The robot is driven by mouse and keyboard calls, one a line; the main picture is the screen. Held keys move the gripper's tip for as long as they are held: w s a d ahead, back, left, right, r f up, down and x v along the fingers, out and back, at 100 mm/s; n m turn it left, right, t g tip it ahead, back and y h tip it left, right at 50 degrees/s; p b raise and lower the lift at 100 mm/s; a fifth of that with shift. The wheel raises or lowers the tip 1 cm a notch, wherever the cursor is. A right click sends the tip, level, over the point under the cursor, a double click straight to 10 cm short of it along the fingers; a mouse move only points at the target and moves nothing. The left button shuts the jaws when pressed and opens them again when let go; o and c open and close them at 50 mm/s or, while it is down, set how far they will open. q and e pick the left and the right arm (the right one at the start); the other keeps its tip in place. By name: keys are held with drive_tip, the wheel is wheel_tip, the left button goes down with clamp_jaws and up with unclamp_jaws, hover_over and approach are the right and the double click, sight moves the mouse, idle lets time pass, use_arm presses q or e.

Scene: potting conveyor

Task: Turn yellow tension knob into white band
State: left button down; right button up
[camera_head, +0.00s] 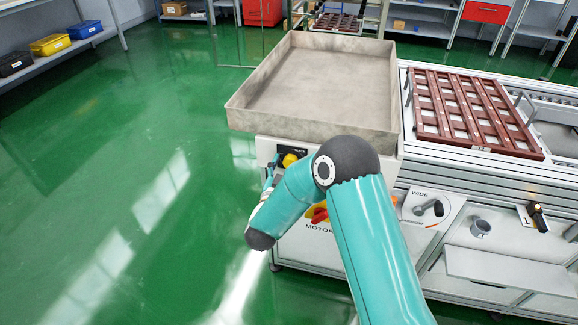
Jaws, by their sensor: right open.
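The yellow tension knob (290,160) sits on the dark panel at the front of the conveyor unit, below the grey tray. My right arm comes in from the bottom, bends at its elbow and reaches forward to the panel. My right gripper (273,165) is open, small in the picture, just left of the knob and partly hidden by my own arm. I cannot tell whether its fingers touch the knob. The white band and the knob's pointer are too small to make out. My left gripper is not in view.
A large empty grey tray (320,85) stands above the panel. A red and yellow motor switch (319,213) is below, partly behind my arm. Right are a lever (430,208) marked WIDE, a grey cup (480,228) and a brown grid tray (465,108). Green floor (120,170) is clear at left.

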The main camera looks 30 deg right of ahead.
drive_tip(key=c, duration=1.1)
drive_tip(key=shift+s+f+m+b, duration=0.1)
drive_tip(key=shift+f+m+b, duration=0.05)
drive_tip(key=shift+m+b, duration=4.95)
drive_tip(key=shift+f+m+b, duration=0.15)
drive_tip(key=shift+m+b, duration=3.15)
drive_tip(key=shift+b, duration=3.45)
drive_tip(key=shift+c, duration=0.2)
drive_tip(key=o, duration=1.1)
drive_tip(key=shift+o, duration=0.2)
drive_tip(key=shift+r, duration=0.1)
